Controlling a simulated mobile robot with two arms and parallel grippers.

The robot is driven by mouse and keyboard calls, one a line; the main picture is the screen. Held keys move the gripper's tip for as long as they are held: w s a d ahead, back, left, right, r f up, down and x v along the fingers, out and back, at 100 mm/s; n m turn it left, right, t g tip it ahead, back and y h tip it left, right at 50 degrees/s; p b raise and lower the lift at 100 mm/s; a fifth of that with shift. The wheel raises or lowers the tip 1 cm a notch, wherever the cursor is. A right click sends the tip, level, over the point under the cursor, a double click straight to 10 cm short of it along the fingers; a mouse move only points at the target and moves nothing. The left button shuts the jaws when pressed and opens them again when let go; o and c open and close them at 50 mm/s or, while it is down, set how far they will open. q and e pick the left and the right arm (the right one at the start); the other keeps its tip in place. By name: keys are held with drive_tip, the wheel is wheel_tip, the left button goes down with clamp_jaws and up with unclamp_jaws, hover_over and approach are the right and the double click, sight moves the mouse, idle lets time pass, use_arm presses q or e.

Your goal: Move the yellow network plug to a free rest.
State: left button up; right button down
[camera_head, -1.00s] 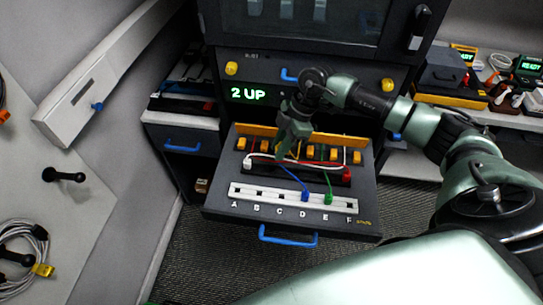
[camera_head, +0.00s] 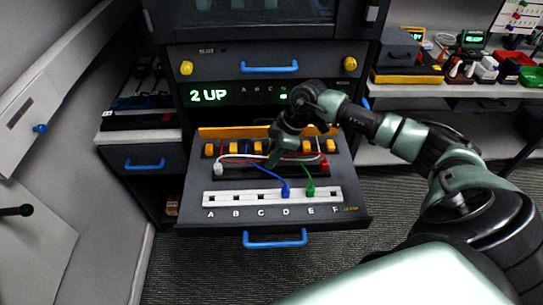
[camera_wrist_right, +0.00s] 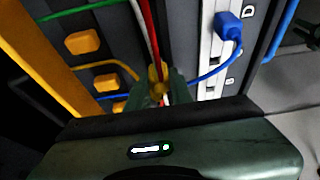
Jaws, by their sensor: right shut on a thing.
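In the right wrist view the yellow network plug (camera_wrist_right: 157,76) is between the fingertips of my right gripper (camera_wrist_right: 160,88), which is shut on it. A thin yellow cable curves off to the left from it. In the head view my right gripper (camera_head: 275,158) is over the open drawer, behind the white lettered rail (camera_head: 222,199), and hides the plug. The rail has positions A to F. The blue plug (camera_head: 286,191) is at D and the green plug (camera_head: 310,190) is at E. A, B, C and F look empty. My left gripper is out of view.
Red and white cables pass close to the gripper. A white plug (camera_head: 218,168) and a red plug (camera_head: 325,164) are at the ends of a dark bar. Several orange blocks (camera_head: 209,150) line the drawer's back.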

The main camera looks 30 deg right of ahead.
drive_tip(key=shift+f, duration=0.1)
drive_tip(key=shift+p, duration=0.3)
idle(1.0)
drive_tip(key=shift+p, duration=0.6)
idle(0.7)
drive_tip(key=shift+f, duration=1.45)
idle(1.8)
drive_tip(key=c, duration=0.7)
unclamp_jaws()
drive_tip(key=shift+r+p, duration=3.5)
drive_tip(key=shift+p, duration=0.05)
